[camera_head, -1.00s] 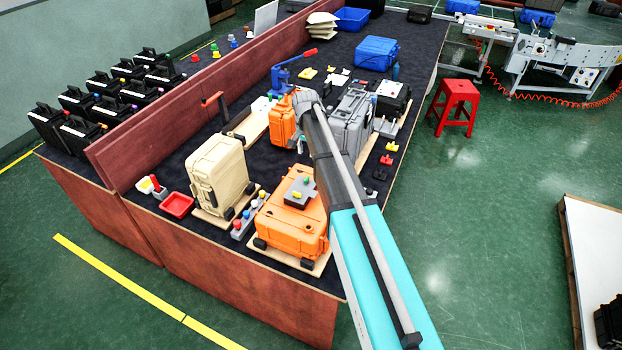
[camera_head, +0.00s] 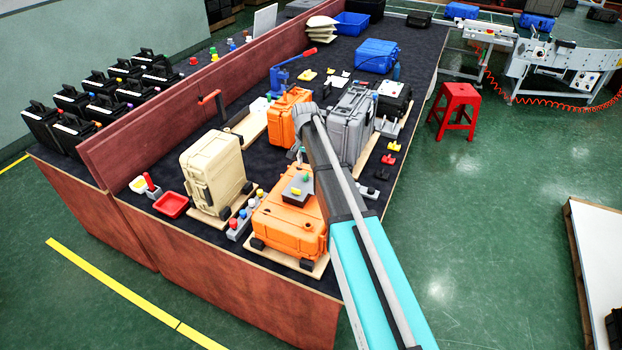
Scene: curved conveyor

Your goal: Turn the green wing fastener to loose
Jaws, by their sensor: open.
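The green wing fastener (camera_head: 306,178) is a small green piece on a grey block (camera_head: 298,197). The block sits on top of the orange case (camera_head: 285,228) that lies flat near the table's front end. A yellow piece (camera_head: 296,191) is on the same block, in front of the green one. My gripper (camera_head: 296,154) is small in view, behind and above the block, and partly hidden by my arm. It is open and apart from the fastener. The way the fastener's wings point is too small to tell.
A beige case (camera_head: 213,172) stands upright left of the orange case. A row of coloured knobs (camera_head: 240,222) lies between them. A second orange case (camera_head: 288,115) and a grey case (camera_head: 350,125) stand behind. A red tray (camera_head: 171,205) is at the left.

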